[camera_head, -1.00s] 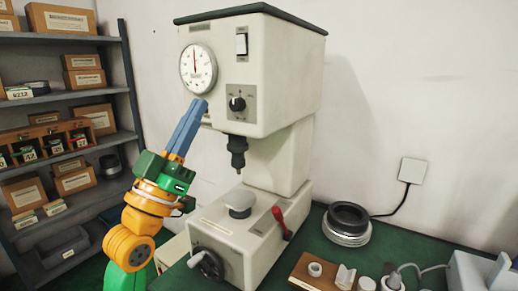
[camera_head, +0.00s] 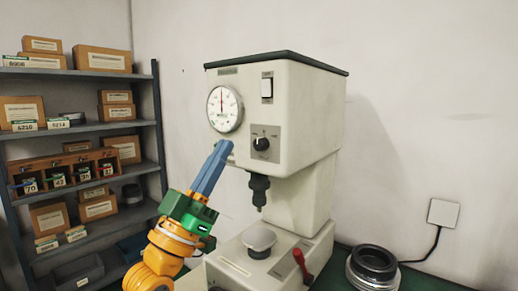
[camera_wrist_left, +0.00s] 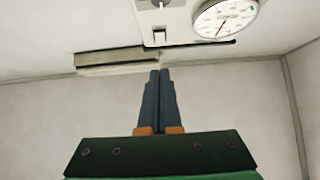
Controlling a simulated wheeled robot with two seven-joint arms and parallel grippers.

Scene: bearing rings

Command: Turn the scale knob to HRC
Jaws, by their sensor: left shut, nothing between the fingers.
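The scale knob (camera_head: 261,144) is a small black knob on a grey plate on the front of the pale hardness tester (camera_head: 300,110). The plate's lettering is too small to read, so I cannot tell the knob's setting. My left gripper (camera_head: 224,146) is shut and empty, its blue fingers pointing up, left of the knob and below the round dial (camera_head: 225,108). In the left wrist view the shut fingertips (camera_wrist_left: 160,75) are clear of the tester, which appears upside down. The knob shows only partly there at the top edge. My right gripper is not in view.
A white switch (camera_head: 267,87) sits above the knob. A dark indenter holder (camera_head: 259,190) hangs below the head, above a round anvil (camera_head: 259,241). A red lever (camera_head: 302,265) is at the lower right. Shelves with boxes (camera_head: 103,60) stand at left.

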